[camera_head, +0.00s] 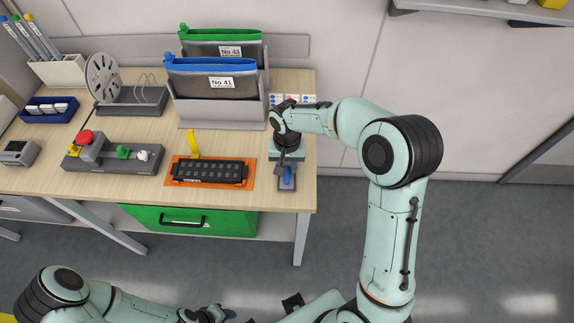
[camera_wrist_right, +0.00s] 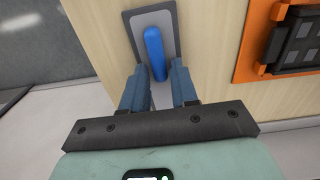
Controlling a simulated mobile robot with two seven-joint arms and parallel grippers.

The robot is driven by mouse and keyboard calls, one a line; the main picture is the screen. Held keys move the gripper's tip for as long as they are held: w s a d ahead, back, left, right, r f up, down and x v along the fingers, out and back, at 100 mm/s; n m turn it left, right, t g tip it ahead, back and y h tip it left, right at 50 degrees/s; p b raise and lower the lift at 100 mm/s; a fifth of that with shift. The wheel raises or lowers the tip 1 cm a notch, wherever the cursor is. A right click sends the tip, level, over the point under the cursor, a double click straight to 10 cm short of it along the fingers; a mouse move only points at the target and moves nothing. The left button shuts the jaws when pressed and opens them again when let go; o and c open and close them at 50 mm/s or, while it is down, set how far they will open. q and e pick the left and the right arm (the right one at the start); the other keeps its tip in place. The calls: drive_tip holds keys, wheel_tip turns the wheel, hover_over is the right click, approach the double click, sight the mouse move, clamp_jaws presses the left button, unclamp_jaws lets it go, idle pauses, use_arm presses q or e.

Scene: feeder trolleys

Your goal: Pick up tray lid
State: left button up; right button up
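A grey plate with a blue bar handle, which looks like the tray lid (camera_head: 281,183), lies at the front right corner of the wooden table. In the right wrist view the lid (camera_wrist_right: 134,18) lies flat with its blue handle upright on it. My right gripper (camera_head: 287,163) is over the lid; in the wrist view its two blue fingers (camera_wrist_right: 160,72) are open and apart, with the near end of the handle between or just beyond their tips. Contact cannot be told. My left gripper (camera_head: 222,314) is low at the bottom edge, partly cut off; its fingers are unclear.
An orange tray (camera_head: 168,176) with a black slotted block sits left of the lid, a yellow clip behind it. A control box (camera_head: 112,158) with a red button stands further left. Upright pouches in a grey holder (camera_head: 217,114) stand behind. The table's right edge is close.

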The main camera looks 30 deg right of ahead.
clamp_jaws()
drive_tip(key=shift+r, duration=0.1)
use_arm(q)
drive_tip(key=w+r+p, duration=0.2)
drive_tip(key=r, duration=0.1)
drive_tip(key=shift+w, duration=0.3)
use_arm(e)
wheel_tip(320, 180, up, 20)
